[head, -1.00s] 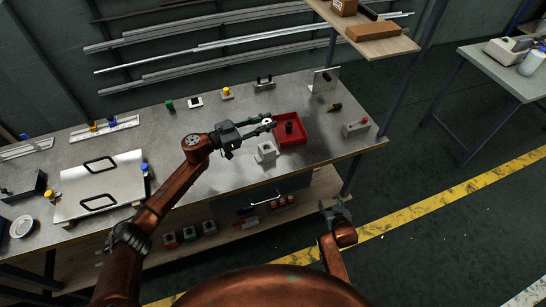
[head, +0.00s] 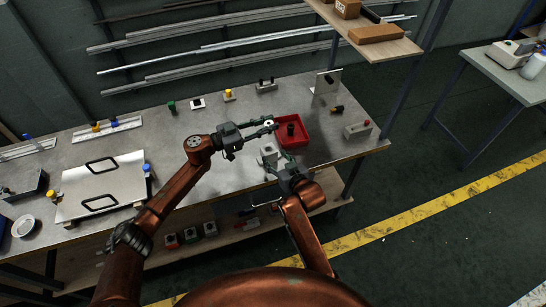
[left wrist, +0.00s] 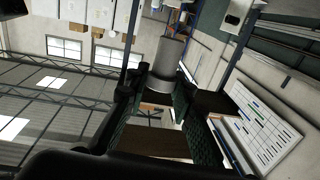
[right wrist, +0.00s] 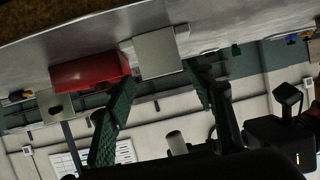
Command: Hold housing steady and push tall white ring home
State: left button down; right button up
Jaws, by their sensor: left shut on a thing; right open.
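The housing (head: 269,153) is a small pale grey block standing on the metal bench in front of the red tray. It also shows in the right wrist view (right wrist: 158,53). My right gripper (head: 279,164) is open at the housing, its green-padded fingers (right wrist: 161,82) reaching toward either side; contact cannot be told. The tall white ring (head: 269,123) is in the fingers of my left gripper (head: 266,127), above and behind the housing. In the left wrist view the ring (left wrist: 168,62) looks like a grey tube between the fingers, which partly hide it.
The red tray (head: 307,141) holds a dark part (head: 291,129) and lies right beside the housing. A grey box with a red button (head: 357,131) stands at the bench's right. Several small fixtures line the back. A handled metal plate (head: 101,183) lies left; the middle bench is clear.

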aim_at(264, 146)
jog(key=shift+w+a+f, duration=0.1)
jog(key=shift+w+a, duration=0.15)
jog(key=shift+a, duration=0.05)
jog(key=x, duration=1.1)
jog(key=shift+w, duration=0.2)
jog(key=shift+c, duration=0.2)
jog(key=shift+f, duration=0.1)
grip_shut()
